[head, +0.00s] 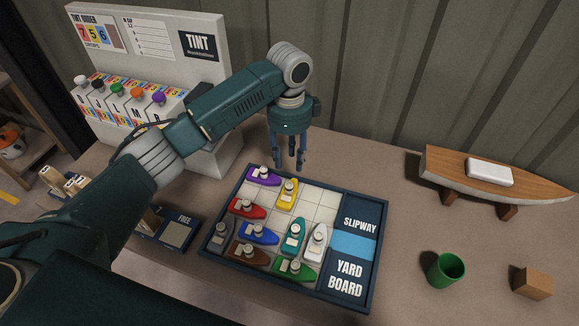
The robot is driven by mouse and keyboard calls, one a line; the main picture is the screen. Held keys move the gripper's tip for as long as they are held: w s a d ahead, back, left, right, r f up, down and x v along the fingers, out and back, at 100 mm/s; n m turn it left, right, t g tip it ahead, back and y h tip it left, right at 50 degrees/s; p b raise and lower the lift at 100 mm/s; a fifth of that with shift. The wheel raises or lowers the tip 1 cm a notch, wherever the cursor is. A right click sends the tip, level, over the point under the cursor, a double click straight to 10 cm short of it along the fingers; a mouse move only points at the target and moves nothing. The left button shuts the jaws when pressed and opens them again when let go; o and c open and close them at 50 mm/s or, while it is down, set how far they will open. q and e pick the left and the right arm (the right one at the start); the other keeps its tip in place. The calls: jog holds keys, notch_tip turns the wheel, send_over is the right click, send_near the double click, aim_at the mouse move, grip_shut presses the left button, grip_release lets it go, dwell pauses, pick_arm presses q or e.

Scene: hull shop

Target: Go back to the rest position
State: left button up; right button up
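My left arm comes in from the left and reaches across to above the back of the yard board (362,262). My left gripper (287,158) points down, its fingers apart with nothing between them, over or just behind the board's far edge. My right gripper is not in view. On the board's grid stand several toy boats, among them a purple one (261,178), a yellow one (287,195), a red one (243,209) and a white one (316,243). The exact gap between the gripper and the board is hard to judge.
A tint machine (205,90) with coloured knobs stands at the back left. A tray marked FREE (190,219) lies left of the board. A wooden boat hull (500,195), a green cup (446,268) and a wooden block (532,281) are on the right. The corrugated wall closes the back.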

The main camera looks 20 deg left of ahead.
pick_arm(q)
jog(key=shift+r, duration=0.3)
